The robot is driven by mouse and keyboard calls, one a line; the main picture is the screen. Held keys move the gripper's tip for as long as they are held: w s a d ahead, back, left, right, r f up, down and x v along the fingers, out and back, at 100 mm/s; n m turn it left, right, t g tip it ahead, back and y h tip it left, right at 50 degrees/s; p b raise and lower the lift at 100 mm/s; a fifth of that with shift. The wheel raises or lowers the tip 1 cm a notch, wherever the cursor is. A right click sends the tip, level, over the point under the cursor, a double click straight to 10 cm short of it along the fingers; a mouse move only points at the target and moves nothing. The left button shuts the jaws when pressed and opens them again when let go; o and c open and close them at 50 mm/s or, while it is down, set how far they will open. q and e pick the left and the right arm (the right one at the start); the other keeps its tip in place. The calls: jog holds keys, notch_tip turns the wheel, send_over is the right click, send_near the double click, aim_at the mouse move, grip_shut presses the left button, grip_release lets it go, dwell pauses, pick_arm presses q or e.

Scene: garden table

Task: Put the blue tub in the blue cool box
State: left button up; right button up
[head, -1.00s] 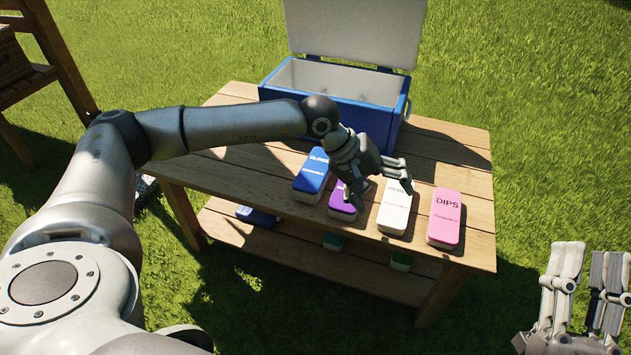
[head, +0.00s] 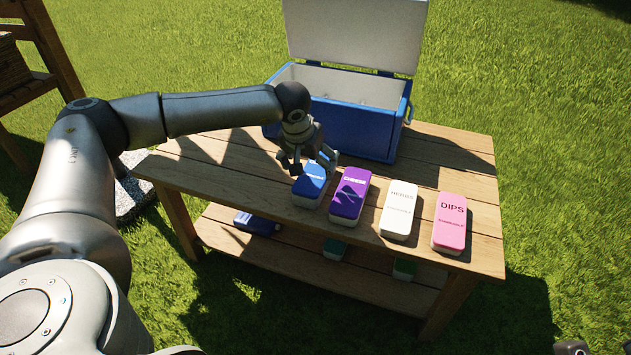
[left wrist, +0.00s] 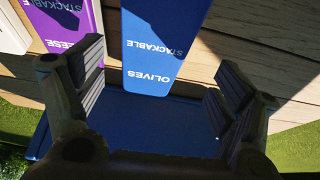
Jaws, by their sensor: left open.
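The blue tub (head: 309,188) stands at the left end of a row of tubs on the table. In the left wrist view its blue lid (left wrist: 152,50) reads "OLIVES STACKABLE". My left gripper (head: 308,168) is open above the tub's far part, its fingers apart and empty; part of the lid is hidden by it. In the left wrist view the left gripper's fingers (left wrist: 160,95) are spread to either side of the tub's line. The blue cool box (head: 352,128) stands behind on the table with its lid up. My right gripper (head: 585,348) barely shows at the bottom right edge.
Purple (head: 350,196), white (head: 399,210) and pink (head: 450,222) tubs stand to the right of the blue one. A lower shelf (head: 290,262) holds more tubs, one of them blue (head: 257,222). The tabletop (head: 190,165) at left is bare.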

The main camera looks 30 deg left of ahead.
aim_at(316, 171)
pick_arm(q)
jog(key=shift+w+f, duration=0.1)
jog(key=shift+f, duration=0.1)
jog(key=b+x, duration=0.1)
jog(key=x, duration=0.1)
jog(key=b+x, duration=0.2)
jog(key=x, duration=0.1)
jog(key=shift+w+d, duration=0.25)
jog(key=shift+w, duration=0.05)
jog(key=shift+r, duration=0.1)
jog(key=shift+c, duration=0.3)
jog(key=c, duration=1.2)
jog(key=shift+c, duration=1)
jog(key=shift+r, duration=0.15)
